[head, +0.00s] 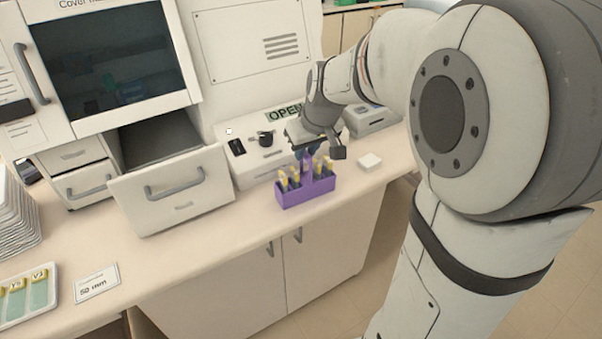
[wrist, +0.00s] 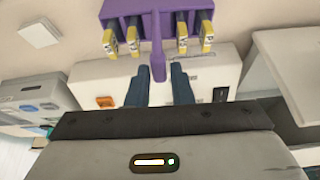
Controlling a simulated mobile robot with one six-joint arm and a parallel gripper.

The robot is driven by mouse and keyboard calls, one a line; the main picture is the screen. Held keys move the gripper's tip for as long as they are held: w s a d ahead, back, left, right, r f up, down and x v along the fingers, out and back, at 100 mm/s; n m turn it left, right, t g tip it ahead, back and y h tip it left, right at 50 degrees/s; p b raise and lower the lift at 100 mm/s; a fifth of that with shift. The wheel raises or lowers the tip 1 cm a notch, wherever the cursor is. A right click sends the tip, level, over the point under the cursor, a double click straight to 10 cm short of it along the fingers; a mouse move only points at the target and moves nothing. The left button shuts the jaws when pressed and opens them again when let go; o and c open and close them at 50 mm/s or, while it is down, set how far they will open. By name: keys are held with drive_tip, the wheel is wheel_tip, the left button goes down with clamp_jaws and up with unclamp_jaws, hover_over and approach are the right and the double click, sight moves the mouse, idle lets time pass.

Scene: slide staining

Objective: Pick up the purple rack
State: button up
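The purple rack (head: 305,194) stands upright on the counter, with several yellow-labelled slides or tubes in it and an upright handle in its middle. In the wrist view the rack (wrist: 119,9) is at the top, its handle pointing toward my gripper (wrist: 159,75). The two dark fingers stand apart on either side of the handle's end, with a narrow gap showing, so they look open. In the head view my gripper (head: 308,152) is right above the rack, and its fingers are mostly hidden by the wrist.
A white device (head: 258,143) with a knob and an "OPEN" sign stands just behind the rack. A small white block (head: 370,161) lies to its right. An open drawer (head: 173,190) juts out at left. A slide tray (head: 28,296) and a "50 mm" card (head: 96,282) lie front left.

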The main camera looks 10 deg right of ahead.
sight(306, 174)
drive_tip(key=x, duration=0.4)
drive_tip(key=shift+s+d, duration=0.1)
drive_tip(key=shift+c, duration=0.6)
clamp_jaws()
